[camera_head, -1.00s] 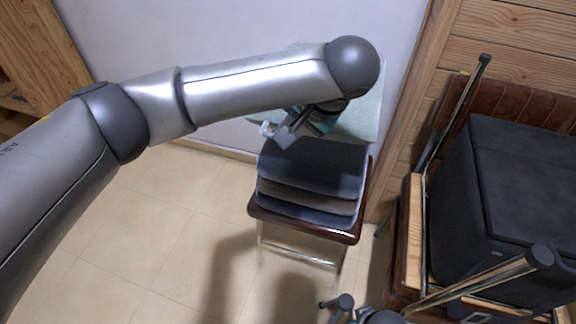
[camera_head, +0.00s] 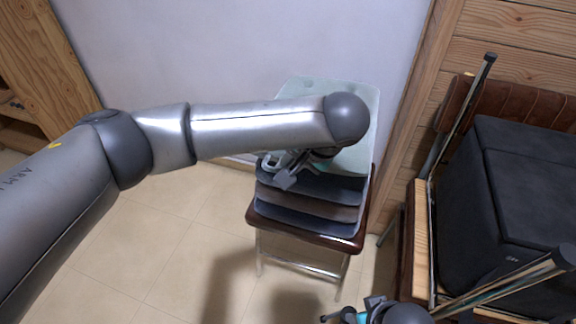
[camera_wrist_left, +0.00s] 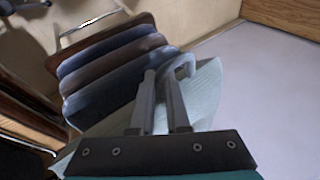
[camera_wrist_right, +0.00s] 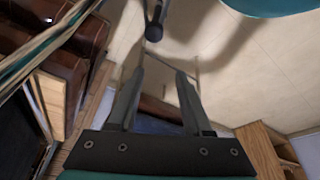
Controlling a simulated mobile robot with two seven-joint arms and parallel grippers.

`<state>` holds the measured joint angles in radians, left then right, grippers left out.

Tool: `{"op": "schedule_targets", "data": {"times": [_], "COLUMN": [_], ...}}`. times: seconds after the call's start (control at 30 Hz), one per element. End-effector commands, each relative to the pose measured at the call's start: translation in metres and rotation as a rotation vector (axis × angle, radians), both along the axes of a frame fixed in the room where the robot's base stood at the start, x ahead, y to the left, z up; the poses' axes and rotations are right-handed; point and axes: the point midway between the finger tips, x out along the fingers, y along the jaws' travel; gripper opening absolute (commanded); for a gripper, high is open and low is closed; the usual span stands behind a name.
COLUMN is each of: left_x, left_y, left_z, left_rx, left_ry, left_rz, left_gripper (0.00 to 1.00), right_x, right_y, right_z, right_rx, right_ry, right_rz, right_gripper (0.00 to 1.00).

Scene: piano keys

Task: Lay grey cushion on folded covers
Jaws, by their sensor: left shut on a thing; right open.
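The pale grey-green tufted cushion (camera_head: 310,90) is held by my left gripper (camera_head: 282,176) at the back of the stool. It is partly hidden by my left arm. The folded covers (camera_head: 315,205), dark blue and brown in layers, lie stacked on the stool. The gripper is just over the stack's rear part; I cannot tell whether the cushion touches it. In the left wrist view, the fingers (camera_wrist_left: 160,78) are shut at the cushion (camera_wrist_left: 205,92), beside the covers (camera_wrist_left: 115,62). My right gripper (camera_wrist_right: 157,72) is open and empty, low at the bottom of the head view.
The dark wooden stool (camera_head: 300,232) with metal legs stands near the wall. At right, a large black box (camera_head: 520,210) and brown leather chairs (camera_head: 535,103) crowd the space. Tiled floor (camera_head: 165,240) at left is free.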

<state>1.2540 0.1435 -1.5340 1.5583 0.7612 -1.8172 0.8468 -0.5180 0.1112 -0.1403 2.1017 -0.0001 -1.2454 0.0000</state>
Motion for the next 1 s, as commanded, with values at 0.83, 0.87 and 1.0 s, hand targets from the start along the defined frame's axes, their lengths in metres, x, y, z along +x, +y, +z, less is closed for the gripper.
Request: {"op": "schedule_targets", "data": {"times": [0.83,0.87,1.0], "left_x": [0.000,0.000,0.000], "left_y": [0.000,0.000,0.000], "left_z": [-0.011,-0.011,-0.011], "left_rx": [0.000,0.000,0.000], "left_ry": [0.000,0.000,0.000], "left_rz": [0.000,0.000,0.000], "left_gripper": [0.32,0.35,0.44], "right_x": [-0.005,-0.005,-0.003], "right_y": [-0.001,-0.001,0.000], "right_z": [-0.012,-0.012,-0.011], "right_rx": [-0.003,-0.003,-0.003], "right_ry": [0.022,0.021,0.018], "right_rz": [0.001,0.001,0.002], "right_gripper": [0.50,0.50,0.50]}}
